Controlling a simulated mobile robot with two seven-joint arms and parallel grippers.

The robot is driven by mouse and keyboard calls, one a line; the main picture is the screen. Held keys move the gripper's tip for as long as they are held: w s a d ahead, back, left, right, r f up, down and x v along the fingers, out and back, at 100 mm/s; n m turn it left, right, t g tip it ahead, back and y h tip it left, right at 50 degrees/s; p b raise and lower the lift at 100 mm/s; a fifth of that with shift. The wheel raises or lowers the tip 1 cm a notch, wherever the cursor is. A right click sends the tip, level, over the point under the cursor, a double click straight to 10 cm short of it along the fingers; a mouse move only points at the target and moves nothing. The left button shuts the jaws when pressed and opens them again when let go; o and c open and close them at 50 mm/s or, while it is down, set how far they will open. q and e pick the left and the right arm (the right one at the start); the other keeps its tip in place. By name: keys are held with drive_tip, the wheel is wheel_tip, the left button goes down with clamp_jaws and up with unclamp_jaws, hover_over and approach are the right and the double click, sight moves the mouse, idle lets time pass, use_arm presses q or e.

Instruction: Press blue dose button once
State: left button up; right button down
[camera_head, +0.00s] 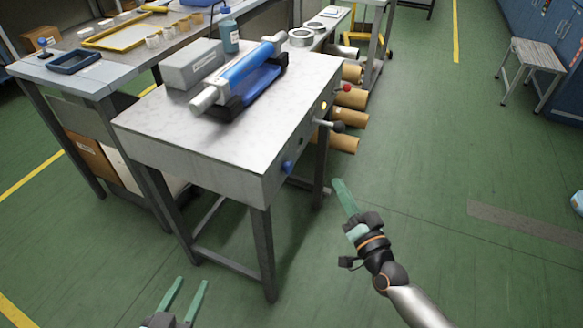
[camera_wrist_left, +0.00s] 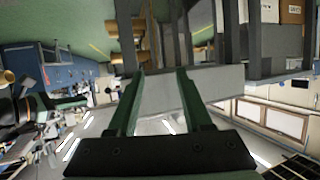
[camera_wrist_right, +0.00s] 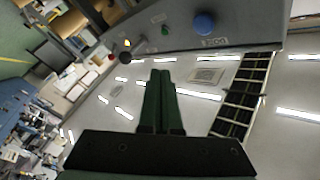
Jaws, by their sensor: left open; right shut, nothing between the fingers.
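The blue dose button (camera_head: 287,166) is on the side panel of the grey rewinder table (camera_head: 215,150), near its front corner. In the right wrist view the round blue button (camera_wrist_right: 204,23) shows at the top, above a small label. My right gripper (camera_head: 341,186) is shut and empty, to the right of the button and apart from it. In the right wrist view its closed fingers (camera_wrist_right: 160,78) point toward the panel, left of and below the button. My left gripper (camera_head: 188,284) is open and empty, low in front of the table.
A lever with a dark knob (camera_head: 339,126), a red knob (camera_head: 346,88) and a yellow button (camera_head: 324,106) are further back on the same panel. A blue roller (camera_head: 250,68) and a grey box (camera_head: 192,64) sit on the table.

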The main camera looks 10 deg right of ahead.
sight(288, 167)
use_arm(q)
drive_tip(key=shift+w+r+t, duration=0.25)
drive_tip(key=shift+r, duration=0.25)
drive_tip(key=shift+w+r+t, duration=0.25)
drive_tip(key=shift+r, duration=0.2)
use_arm(e)
drive_tip(key=w+a, duration=0.4)
drive_tip(key=a, duration=0.3)
drive_tip(key=shift+w, duration=0.35)
use_arm(q)
drive_tip(key=shift+s+f, duration=0.1)
idle(0.6)
use_arm(e)
drive_tip(key=shift+w+a, duration=0.25)
drive_tip(key=shift+a, duration=0.1)
drive_tip(key=shift+w+a, duration=0.3)
drive_tip(key=shift+a, duration=0.2)
idle(0.9)
use_arm(q)
drive_tip(key=shift+r, duration=0.35)
use_arm(e)
drive_tip(key=shift+s+d, duration=0.55)
drive_tip(key=shift+d, duration=0.25)
